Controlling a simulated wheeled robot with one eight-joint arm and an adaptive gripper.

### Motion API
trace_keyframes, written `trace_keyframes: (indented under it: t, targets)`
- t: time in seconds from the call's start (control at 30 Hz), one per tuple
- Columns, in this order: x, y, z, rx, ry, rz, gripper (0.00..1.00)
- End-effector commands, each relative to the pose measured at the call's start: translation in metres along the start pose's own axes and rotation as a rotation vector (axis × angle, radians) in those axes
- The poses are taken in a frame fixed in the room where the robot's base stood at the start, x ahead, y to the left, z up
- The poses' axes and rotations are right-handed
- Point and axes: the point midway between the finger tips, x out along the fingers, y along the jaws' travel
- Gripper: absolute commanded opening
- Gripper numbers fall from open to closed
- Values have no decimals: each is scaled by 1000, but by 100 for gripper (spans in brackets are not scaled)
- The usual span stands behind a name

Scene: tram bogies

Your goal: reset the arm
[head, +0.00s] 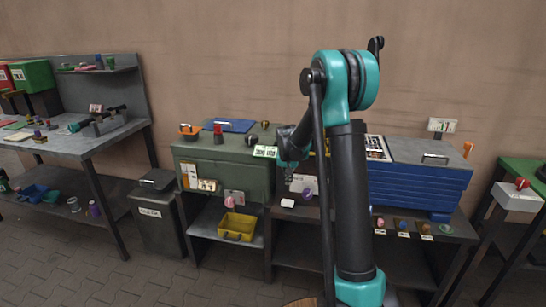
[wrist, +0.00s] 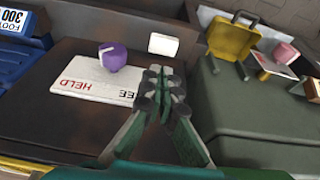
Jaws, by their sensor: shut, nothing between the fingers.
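My arm is raised in the head view, its teal and black links standing in front of the benches. My gripper (head: 290,178) hangs at the left end of the arm, near the right side of the green cabinet (head: 226,166). In the wrist view my gripper (wrist: 162,85) has its fingertips together with nothing between them. Behind the fingertips are a white card (wrist: 98,86) reading HELD and FREE, a purple piece (wrist: 114,57) at its edge, and a white block (wrist: 163,44). I cannot tell the gripper's exact height above them.
A blue ribbed chest (head: 415,187) stands right of my arm, with several small coloured pieces in front. A yellow bin (head: 237,227) sits on the shelf below the green cabinet. A grey workbench (head: 75,142) is at left, and a green-topped bench (head: 522,172) at right. Paved floor lies in front.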

Motion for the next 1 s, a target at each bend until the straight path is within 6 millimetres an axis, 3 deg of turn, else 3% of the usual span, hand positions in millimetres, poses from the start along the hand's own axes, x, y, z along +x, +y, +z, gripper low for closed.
trace_keyframes:
  t: [0.27,0.5,0.8,1.0]
  targets:
    - [-55,45,72,-69,14,-28,0]
    - [-88,84,151,-138,31,-53,0]
    - [-105,127,260,-222,57,-81,0]
    - [-102,145,316,-265,71,-94,0]
